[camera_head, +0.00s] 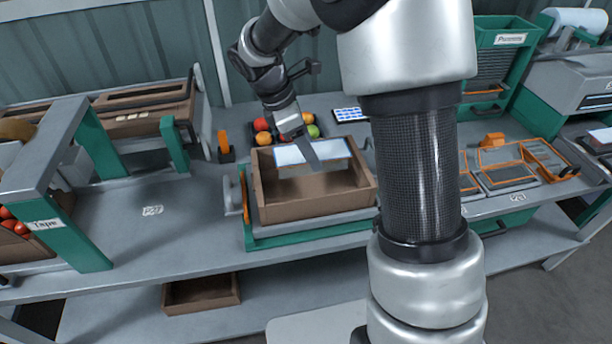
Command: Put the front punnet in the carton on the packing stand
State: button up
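The carton (315,212) is an open brown box on the green packing stand (312,237), in the middle of the bench. My gripper (309,152) points down over the carton's back part. A pale, glossy, partly see-through piece (333,150), perhaps a punnet, is at the fingers, at or above the carton's back rim. One grey finger shows in front of it; the other is hidden. I cannot tell whether the fingers grip it or whether it rests on the carton. Other shallow grey, orange-edged trays (507,175), perhaps punnets, lie on the right of the bench.
Several red, green and orange tomatoes (263,139) lie behind the carton. A green and grey frame marked "Tape" (95,150) stands left. A small orange-topped device (224,146) stands left of the carton. My arm hides the bench right of the carton. The bench's front left (150,240) is clear.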

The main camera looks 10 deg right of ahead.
notch_tip(320, 180, down, 10)
jog(key=shift+r+b, duration=0.1)
jog(key=shift+b, duration=0.6)
jog(key=shift+f, duration=0.2)
jog(key=o, duration=1)
